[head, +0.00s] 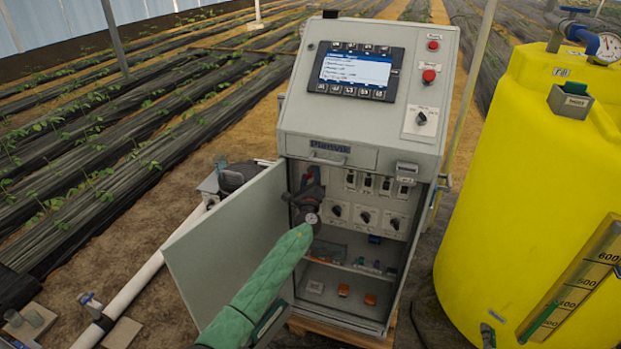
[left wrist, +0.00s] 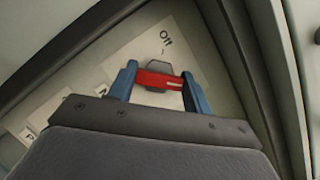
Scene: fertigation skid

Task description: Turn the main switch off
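The main switch (left wrist: 160,80) shows in the left wrist view as a red bar handle on a grey hub and pale plate. The word "Off" is printed beyond one side of the hub. The bar lies across between the two blue fingers of my left gripper (left wrist: 158,82), one finger against each end, with no clear gap. A white mark is near its right end. In the head view my left gripper (head: 309,178) is inside the open cabinet, at the upper left of its inner panel, and hides the switch there. My right gripper is in neither view.
The grey cabinet (head: 300,133) has its door (head: 225,245) swung open to the left of my arm. Breakers (head: 367,183) and rotary switches (head: 364,217) sit right of the gripper, a shelf (head: 350,268) below. A yellow tank (head: 530,180) stands at right.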

